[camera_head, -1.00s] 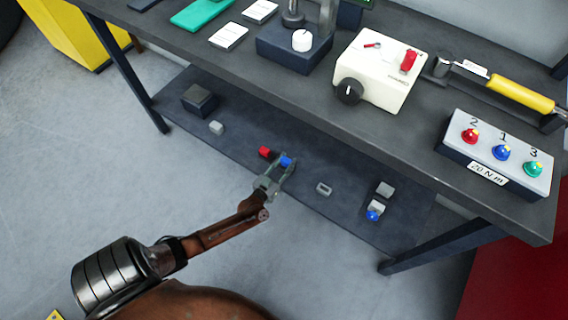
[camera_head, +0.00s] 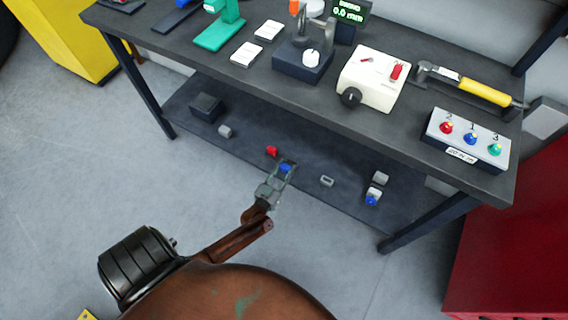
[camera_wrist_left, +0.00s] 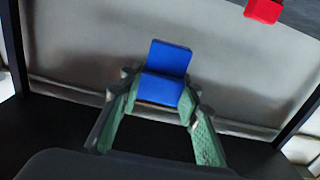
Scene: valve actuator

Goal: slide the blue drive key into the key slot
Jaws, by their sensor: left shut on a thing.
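The blue drive key (camera_head: 285,168) is between the fingers of my left gripper (camera_head: 284,171), over the front part of the lower shelf. In the left wrist view the key (camera_wrist_left: 170,58) is a stepped blue block, its lower part between the green finger pads of the left gripper (camera_wrist_left: 160,92). The gripper is shut on it. Whether the key touches the shelf I cannot tell. A small grey block with a dark opening (camera_head: 327,181) lies to the right on the shelf; I cannot tell whether this is the key slot. My right gripper is not in view.
A red block (camera_head: 272,151) lies just behind the key. A grey block (camera_head: 225,131) and dark box (camera_head: 206,107) stand left on the lower shelf (camera_head: 310,160). A grey-and-blue piece (camera_head: 372,197) lies right. The bench top (camera_head: 280,88) overhangs the shelf's back.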

